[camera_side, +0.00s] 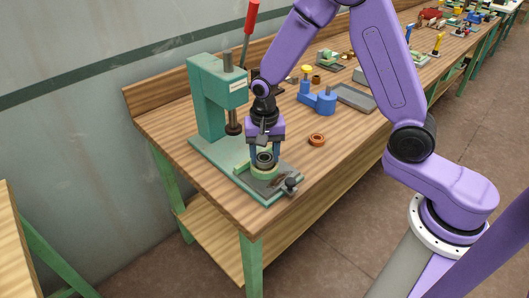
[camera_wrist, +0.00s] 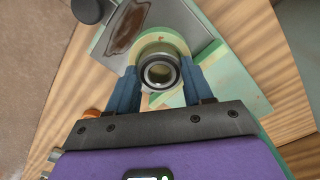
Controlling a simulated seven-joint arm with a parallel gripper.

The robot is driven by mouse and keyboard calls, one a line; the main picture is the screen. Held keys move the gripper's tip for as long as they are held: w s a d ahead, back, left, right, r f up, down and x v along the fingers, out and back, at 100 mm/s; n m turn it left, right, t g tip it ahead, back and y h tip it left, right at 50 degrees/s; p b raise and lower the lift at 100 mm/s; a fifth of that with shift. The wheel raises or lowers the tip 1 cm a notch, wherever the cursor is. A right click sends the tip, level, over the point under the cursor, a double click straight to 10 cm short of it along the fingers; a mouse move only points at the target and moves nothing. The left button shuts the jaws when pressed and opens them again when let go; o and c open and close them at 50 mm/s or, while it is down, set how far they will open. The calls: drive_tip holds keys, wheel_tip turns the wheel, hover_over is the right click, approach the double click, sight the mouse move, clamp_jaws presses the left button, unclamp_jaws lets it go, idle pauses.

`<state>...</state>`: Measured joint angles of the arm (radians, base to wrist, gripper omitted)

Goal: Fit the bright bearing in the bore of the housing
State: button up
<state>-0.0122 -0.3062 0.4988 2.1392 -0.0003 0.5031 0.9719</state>
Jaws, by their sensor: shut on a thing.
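The bright bearing (camera_wrist: 147,75), a grey metal ring with a shiny face, is between my two blue fingers in the wrist view; it also shows in the side view (camera_side: 265,155). My gripper (camera_wrist: 160,84) is shut on it from both sides, and in the side view my gripper (camera_side: 264,158) points down. The housing (camera_wrist: 165,39), a pale green round body, shows around and behind the bearing; in the side view the housing (camera_side: 264,173) is directly below it. The bore is covered by the bearing. I cannot tell how far, if at all, the bearing is inside it.
A green press (camera_side: 207,95) with a red lever (camera_side: 251,17) stands close behind my gripper. A dark knob (camera_side: 291,182) is at the base's front corner. An orange ring (camera_side: 317,139) lies on the wooden bench to the right. A blue fixture (camera_side: 318,101) stands farther back.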

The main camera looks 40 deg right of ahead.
drive_tip(key=shift+f, duration=0.45)
drive_tip(key=o, duration=1.3)
drive_tip(key=shift+r, duration=0.1)
wheel_tip(320, 180, up, 17)
drive_tip(key=shift+r, duration=0.15)
